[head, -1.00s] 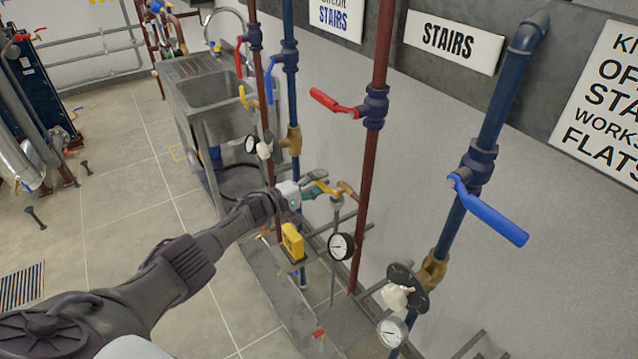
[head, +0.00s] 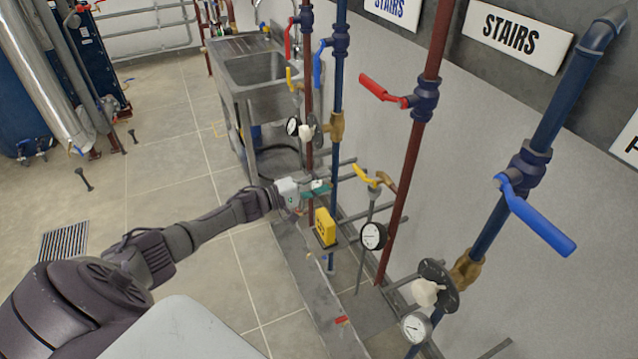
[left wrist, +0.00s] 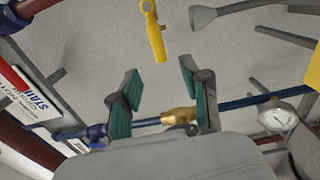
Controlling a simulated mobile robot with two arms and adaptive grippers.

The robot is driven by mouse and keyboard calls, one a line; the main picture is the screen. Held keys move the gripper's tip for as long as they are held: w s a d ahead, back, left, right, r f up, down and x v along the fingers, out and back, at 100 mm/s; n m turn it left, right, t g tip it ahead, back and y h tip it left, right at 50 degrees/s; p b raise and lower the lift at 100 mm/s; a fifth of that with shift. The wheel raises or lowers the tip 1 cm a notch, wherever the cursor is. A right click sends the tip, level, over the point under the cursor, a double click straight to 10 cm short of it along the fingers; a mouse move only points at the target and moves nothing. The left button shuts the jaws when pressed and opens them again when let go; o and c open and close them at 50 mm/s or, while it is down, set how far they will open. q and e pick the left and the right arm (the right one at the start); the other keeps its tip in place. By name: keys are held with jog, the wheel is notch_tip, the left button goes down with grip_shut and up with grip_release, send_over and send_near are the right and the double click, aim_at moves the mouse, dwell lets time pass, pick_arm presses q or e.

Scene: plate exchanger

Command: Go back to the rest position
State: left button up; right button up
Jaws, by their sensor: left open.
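My left arm comes in from the left in the head view. My left gripper (head: 318,188) is near the lower pipes, just left of the yellow-handled valve (head: 366,175). In the left wrist view the left gripper (left wrist: 158,92) is open, its two green-padded fingers apart with nothing between them. The yellow handle (left wrist: 153,38) shows beyond the fingertips in that view, apart from them. My right gripper does not show in either view.
A yellow box (head: 325,227) stands close to my left gripper. Red pipe (head: 412,165) and blue pipe with a blue lever (head: 535,218) rise at the right. Pressure gauges (head: 373,236) sit low. A steel sink (head: 262,68) stands behind; open floor (head: 165,185) lies left.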

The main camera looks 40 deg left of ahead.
pick_arm(q)
jog(key=shift+s+a, duration=0.25)
jog(key=shift+s, duration=0.1)
dwell(0.3)
